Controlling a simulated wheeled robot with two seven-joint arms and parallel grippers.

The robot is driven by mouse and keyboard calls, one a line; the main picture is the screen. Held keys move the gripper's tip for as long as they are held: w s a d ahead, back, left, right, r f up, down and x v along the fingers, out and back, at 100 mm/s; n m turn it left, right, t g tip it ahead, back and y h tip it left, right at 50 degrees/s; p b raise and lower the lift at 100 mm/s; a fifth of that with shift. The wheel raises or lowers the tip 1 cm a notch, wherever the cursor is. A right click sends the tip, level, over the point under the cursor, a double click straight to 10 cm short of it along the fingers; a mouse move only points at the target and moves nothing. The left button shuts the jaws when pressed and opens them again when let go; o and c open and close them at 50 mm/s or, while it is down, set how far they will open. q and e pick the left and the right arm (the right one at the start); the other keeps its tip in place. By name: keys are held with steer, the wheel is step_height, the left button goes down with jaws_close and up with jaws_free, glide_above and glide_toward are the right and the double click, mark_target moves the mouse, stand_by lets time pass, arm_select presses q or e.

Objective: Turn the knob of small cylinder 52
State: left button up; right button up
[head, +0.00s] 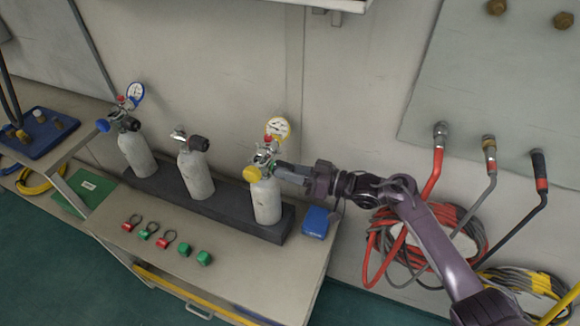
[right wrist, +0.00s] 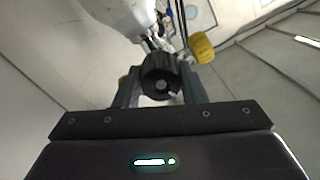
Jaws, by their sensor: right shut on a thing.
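Three small grey cylinders stand in a row in a dark block: the left one (head: 138,153), the middle one (head: 195,176) and the right one (head: 267,202). I cannot read any number on them. My right gripper (head: 281,171) is at the valve on top of the right cylinder, coming from the right. In the right wrist view its fingers (right wrist: 160,88) are shut on a black round knob (right wrist: 158,78). In the head view the gripper hides this knob. A yellow knob (head: 252,174) and a gauge (head: 278,128) sit on the same valve. My left gripper is not in view.
The dark block (head: 236,212) stands on a bench against the wall. Red and green small parts (head: 165,240) lie in front of it, a blue box (head: 315,222) at its right end. Hoses (head: 433,175) hang on the right. A blue tray (head: 62,145) is at far left.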

steer(key=m+p, duration=0.2)
steer(key=m, duration=0.3)
steer(key=shift+m, duration=0.4)
steer(key=m+p, duration=0.2)
steer(key=m, duration=0.3)
steer(key=shift+s, duration=0.1)
steer(key=m+p, duration=0.1)
steer(key=m, duration=0.2)
steer(key=m+p, duration=0.1)
steer(key=m, duration=0.2)
steer(key=shift+t+y, duration=0.3)
steer(key=m+p, duration=0.2)
steer(key=m, duration=0.3)
steer(key=shift+m+t, duration=0.3)
steer(key=o, duration=1)
